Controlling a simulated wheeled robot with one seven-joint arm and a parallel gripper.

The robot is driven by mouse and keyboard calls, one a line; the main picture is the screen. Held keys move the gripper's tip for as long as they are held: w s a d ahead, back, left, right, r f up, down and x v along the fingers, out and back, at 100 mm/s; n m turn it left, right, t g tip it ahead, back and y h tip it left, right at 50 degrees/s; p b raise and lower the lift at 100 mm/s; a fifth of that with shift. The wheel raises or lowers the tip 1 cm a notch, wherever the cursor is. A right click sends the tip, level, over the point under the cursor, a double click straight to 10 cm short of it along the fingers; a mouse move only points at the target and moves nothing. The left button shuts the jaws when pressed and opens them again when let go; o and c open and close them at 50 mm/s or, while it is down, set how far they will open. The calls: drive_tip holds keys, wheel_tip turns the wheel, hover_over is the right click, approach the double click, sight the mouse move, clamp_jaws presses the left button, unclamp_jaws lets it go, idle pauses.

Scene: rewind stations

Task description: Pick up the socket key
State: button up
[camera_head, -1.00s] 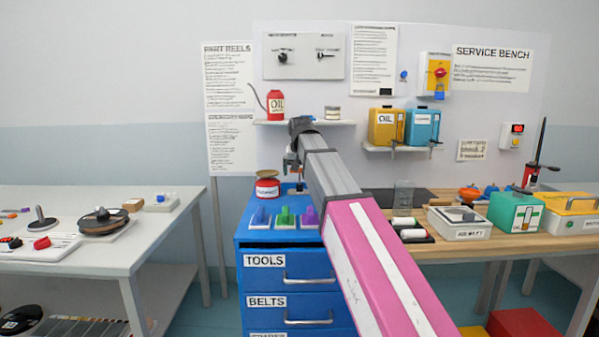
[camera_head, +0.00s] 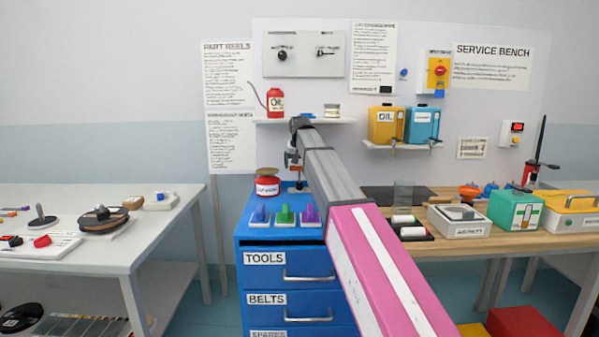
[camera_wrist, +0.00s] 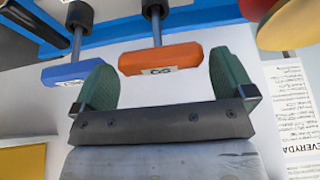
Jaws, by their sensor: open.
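Two tools with bar handles and dark-collared shafts show in the wrist view: one with an orange handle (camera_wrist: 160,59), one with a blue handle (camera_wrist: 77,70). Each handle bears a small label that I cannot read surely, so I cannot tell which is the socket key. My gripper (camera_wrist: 162,66) has its two green fingers spread, with the orange handle in line with the gap between them. The blue handle lies left, close to the left finger. I cannot tell whether the fingers touch either handle. In the head view my gripper (camera_head: 294,170) is small and partly hidden, above the blue cabinet (camera_head: 245,233).
A red tin (camera_head: 267,184) stands on the cabinet left of my gripper. Blue (camera_head: 260,216), green (camera_head: 284,216) and purple (camera_head: 308,215) handled pieces stand in front. A wall shelf (camera_head: 335,122) is above. A wooden bench (camera_head: 480,242) is right, a grey table (camera_head: 150,225) left.

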sight(299, 169)
drive_tip(key=x, duration=0.3)
drive_tip(key=shift+w+f, duration=0.15)
drive_tip(key=shift+f, duration=0.1)
drive_tip(key=c, duration=0.8)
drive_tip(key=shift+o, duration=0.3)
drive_tip(key=shift+r, duration=0.2)
